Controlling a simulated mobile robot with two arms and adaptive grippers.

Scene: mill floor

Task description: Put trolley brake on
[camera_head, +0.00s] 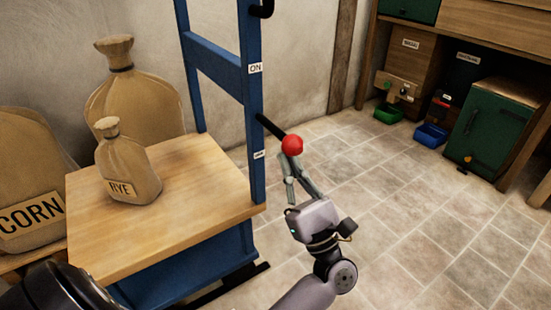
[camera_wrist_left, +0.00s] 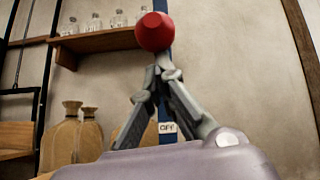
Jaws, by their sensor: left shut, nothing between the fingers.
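The trolley has a blue frame (camera_head: 216,64) and a wooden deck (camera_head: 190,225). Its brake lever (camera_head: 268,127) is a black rod from the blue post, ending in a red knob (camera_head: 292,145). An ON label (camera_head: 255,68) is above the lever and a small label (camera_head: 259,154) below it; this reads OFF in the left wrist view (camera_wrist_left: 167,128). My left gripper (camera_head: 289,160) is shut and empty, fingertips just under the knob. The knob also shows in the left wrist view (camera_wrist_left: 155,31), right above the fingertips; I cannot tell whether they touch. My right gripper is not in view.
A RYE sack (camera_head: 127,165) stands on the deck. A larger sack (camera_head: 135,90) and a CORN sack (camera_head: 28,185) stand behind and left. A wooden bench with a green cabinet (camera_head: 490,125), green bin (camera_head: 388,113) and blue bin (camera_head: 430,134) is at right. The tiled floor (camera_head: 400,200) between is clear.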

